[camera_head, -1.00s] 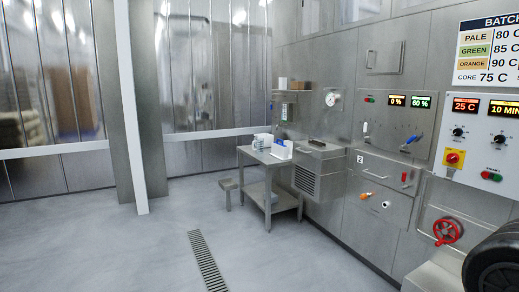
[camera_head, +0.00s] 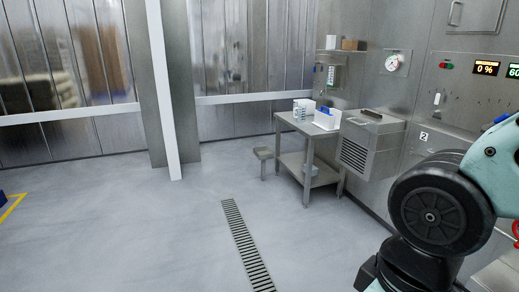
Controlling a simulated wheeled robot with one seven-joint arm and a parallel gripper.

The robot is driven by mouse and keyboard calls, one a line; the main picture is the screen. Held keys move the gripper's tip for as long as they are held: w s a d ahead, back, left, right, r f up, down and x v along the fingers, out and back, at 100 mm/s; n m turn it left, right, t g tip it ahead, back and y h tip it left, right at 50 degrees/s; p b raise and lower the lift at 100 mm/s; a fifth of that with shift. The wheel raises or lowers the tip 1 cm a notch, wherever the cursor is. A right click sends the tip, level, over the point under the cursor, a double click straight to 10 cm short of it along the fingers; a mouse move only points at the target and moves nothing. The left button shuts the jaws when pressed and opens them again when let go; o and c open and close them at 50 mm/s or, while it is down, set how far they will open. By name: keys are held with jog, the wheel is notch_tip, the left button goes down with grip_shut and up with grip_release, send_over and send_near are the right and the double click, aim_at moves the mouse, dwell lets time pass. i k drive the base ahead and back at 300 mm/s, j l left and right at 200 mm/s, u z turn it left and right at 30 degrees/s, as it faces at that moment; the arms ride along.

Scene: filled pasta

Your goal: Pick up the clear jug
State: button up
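I cannot make out a clear jug for certain. A small steel table (camera_head: 299,122) stands by the right wall. On it are a pale, whitish item (camera_head: 303,107) and a white box with blue in it (camera_head: 327,119); they are too small to tell more. My gripper is not in view. Only links of my arm show at the lower right, far from the table.
A louvred steel cabinet (camera_head: 369,145) adjoins the table. A low stool (camera_head: 263,154) stands left of it. A drain grate (camera_head: 243,240) runs along the floor. A pillar (camera_head: 165,95) rises at the back. The grey floor between is open.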

aim_at(301, 109)
jog(key=i+u, duration=0.35)
jog(key=i, duration=3.7)
jog(key=i+z, duration=0.15)
jog(key=i, duration=0.35)
jog(key=i+j+z, duration=0.1)
jog(key=i, duration=0.35)
jog(key=i+j+z, duration=0.15)
jog(key=i, duration=0.35)
jog(key=j, duration=0.1)
